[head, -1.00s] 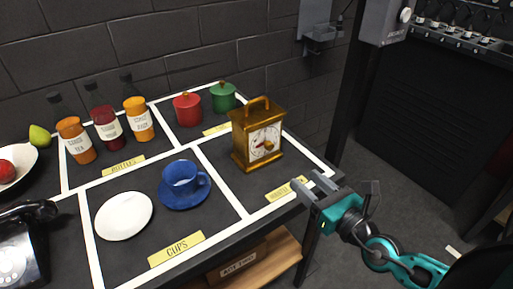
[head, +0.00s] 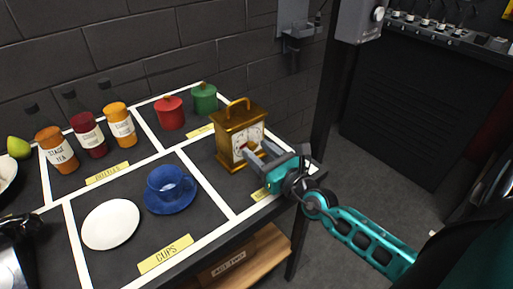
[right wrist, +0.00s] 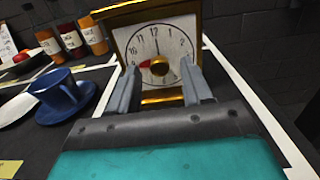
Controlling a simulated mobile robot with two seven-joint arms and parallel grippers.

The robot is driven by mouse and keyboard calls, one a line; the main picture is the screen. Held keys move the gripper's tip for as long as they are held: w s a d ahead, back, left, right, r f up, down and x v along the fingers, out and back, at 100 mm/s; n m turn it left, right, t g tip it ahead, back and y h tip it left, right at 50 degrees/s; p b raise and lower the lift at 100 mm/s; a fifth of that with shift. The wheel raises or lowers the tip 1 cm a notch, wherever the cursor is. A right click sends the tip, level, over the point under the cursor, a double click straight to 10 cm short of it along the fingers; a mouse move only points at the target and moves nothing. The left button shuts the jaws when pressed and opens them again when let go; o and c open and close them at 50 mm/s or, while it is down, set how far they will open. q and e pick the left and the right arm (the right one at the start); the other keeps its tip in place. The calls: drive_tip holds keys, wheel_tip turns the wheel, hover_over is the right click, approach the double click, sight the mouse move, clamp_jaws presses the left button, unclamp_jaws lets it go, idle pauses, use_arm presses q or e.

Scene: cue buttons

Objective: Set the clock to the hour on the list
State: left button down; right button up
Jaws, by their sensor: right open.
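The clock (head: 236,136) is a gold carriage clock with a top handle and a white dial, standing upright in the right section of the table. My right gripper (head: 254,156) is open in front of the dial. In the right wrist view its fingers (right wrist: 160,85) stand on either side of the knob's line, and I cannot tell whether they touch the clock. No list with an hour is readable. My left gripper is out of view.
A blue cup (head: 168,182) on its saucer and a white plate (head: 110,224) lie left of the clock. Red (head: 170,112) and green (head: 204,98) canisters and several bottles (head: 88,135) stand behind.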

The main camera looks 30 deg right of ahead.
drive_tip(key=shift+w, duration=0.75)
clamp_jaws()
